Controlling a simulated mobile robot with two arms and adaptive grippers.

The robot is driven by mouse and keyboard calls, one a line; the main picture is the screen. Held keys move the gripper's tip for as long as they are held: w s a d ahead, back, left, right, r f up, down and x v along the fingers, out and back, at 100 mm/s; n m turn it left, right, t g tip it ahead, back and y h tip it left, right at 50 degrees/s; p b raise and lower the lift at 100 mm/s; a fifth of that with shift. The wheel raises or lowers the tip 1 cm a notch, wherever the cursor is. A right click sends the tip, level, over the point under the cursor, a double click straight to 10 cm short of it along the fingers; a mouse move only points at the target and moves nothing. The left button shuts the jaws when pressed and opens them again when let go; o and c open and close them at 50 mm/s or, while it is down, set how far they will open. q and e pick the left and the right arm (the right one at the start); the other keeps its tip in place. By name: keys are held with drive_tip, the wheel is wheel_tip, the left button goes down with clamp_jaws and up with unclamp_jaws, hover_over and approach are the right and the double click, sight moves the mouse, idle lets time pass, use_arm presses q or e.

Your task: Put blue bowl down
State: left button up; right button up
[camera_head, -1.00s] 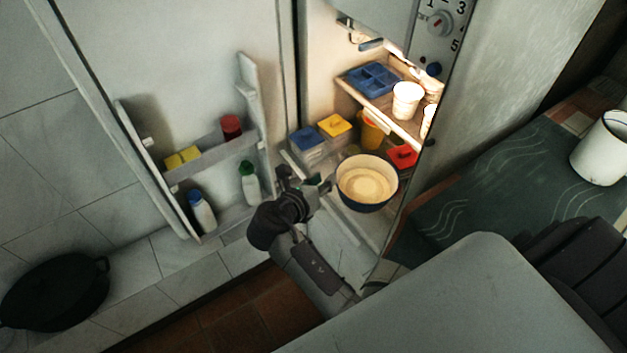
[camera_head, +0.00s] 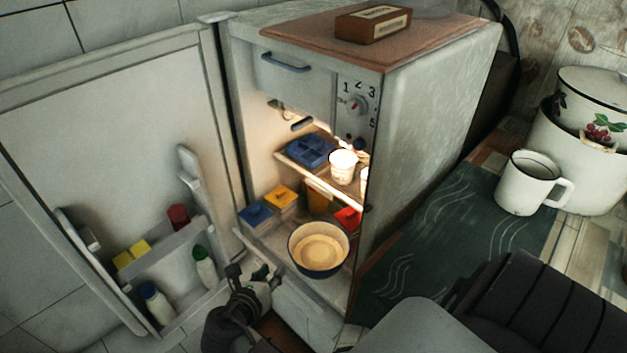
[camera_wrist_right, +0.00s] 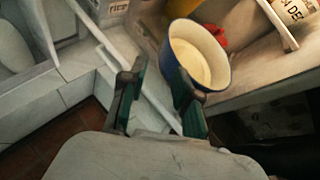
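The blue bowl (camera_head: 319,249), dark blue outside with a cream inside, sits upright in the lower part of the open fridge, near its front edge. It also shows in the right wrist view (camera_wrist_right: 196,55). My right gripper (camera_head: 256,277) is just in front and to the left of the bowl. In the right wrist view its two fingers (camera_wrist_right: 160,74) stand apart with nothing between them. The right-hand finger overlaps the bowl's near side in that picture; whether they touch I cannot tell. My left gripper is not in view.
Blue (camera_head: 256,214) and yellow-lidded (camera_head: 281,197) containers and a red one (camera_head: 348,217) stand around the bowl. The shelf above holds a blue tray (camera_head: 310,150) and white cups (camera_head: 342,163). The open fridge door (camera_head: 110,130) is at left. A white mug (camera_head: 527,183) stands at right.

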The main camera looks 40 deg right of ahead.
drive_tip(key=s+a+f+m+g+y, duration=0.1)
drive_tip(key=s+f+m+y, duration=0.4)
drive_tip(key=s+f+m, duration=0.6)
drive_tip(key=s+a+f+m+g+y, duration=0.1)
drive_tip(key=s+f+m+g+y, duration=0.2)
drive_tip(key=s+f+m+y, duration=0.3)
drive_tip(key=s+f+m, duration=0.5)
drive_tip(key=f+m, duration=0.3)
drive_tip(key=f, duration=0.2)
drive_tip(key=shift+s+a, duration=0.25)
drive_tip(key=shift+a, duration=0.1)
drive_tip(key=shift+r, duration=0.1)
